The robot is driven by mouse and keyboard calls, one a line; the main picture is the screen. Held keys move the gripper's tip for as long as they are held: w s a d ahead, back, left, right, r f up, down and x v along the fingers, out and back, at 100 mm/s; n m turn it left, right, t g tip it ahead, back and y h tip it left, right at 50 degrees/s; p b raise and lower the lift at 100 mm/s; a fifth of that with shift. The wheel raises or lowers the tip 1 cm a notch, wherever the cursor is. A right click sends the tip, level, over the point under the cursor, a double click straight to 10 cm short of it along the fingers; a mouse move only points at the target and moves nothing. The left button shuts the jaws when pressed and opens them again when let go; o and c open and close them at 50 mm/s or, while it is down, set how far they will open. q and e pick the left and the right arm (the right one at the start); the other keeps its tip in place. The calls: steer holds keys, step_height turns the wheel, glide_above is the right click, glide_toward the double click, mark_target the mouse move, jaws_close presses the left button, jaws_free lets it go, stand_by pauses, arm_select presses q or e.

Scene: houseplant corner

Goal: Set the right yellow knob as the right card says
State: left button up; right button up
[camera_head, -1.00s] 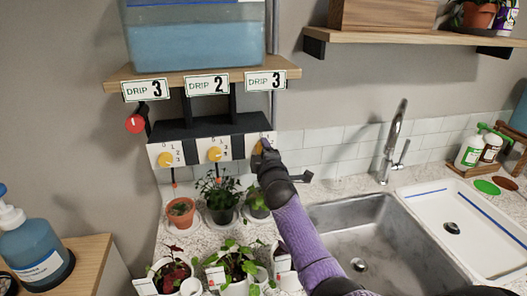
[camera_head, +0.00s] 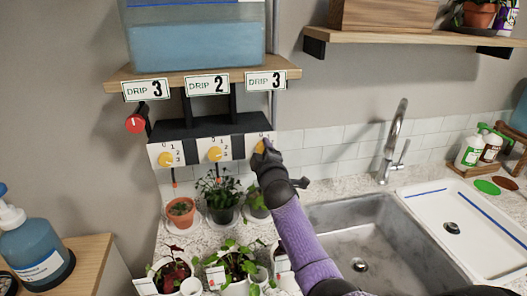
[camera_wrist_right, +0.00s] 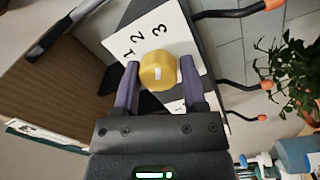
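The right yellow knob (camera_head: 260,147) sits on the white dial plate at the right end of the row. My right gripper (camera_head: 263,151) is at this knob and partly hides it and its numbers. In the right wrist view the knob (camera_wrist_right: 158,70) is between the two purple fingers of the right gripper (camera_wrist_right: 160,75), which close in on both sides of it. The numbers 1, 2 and 3 show on the plate; I cannot tell where the knob points. The right card (camera_head: 266,81) reads DRIP 3. My left gripper is not in view.
The middle knob (camera_head: 215,154) and left knob (camera_head: 165,159) are beside it, under cards reading DRIP 2 (camera_head: 207,85) and DRIP 3 (camera_head: 145,90). A red round knob (camera_head: 135,124) is at the left. Potted plants (camera_head: 222,195) stand below. A sink (camera_head: 365,235) is at right.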

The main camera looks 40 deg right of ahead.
steer(key=o, duration=0.3)
steer(key=shift+o, duration=0.2)
steer(key=p+v, duration=0.2)
steer(key=v, duration=0.8)
steer(key=shift+f, duration=0.1)
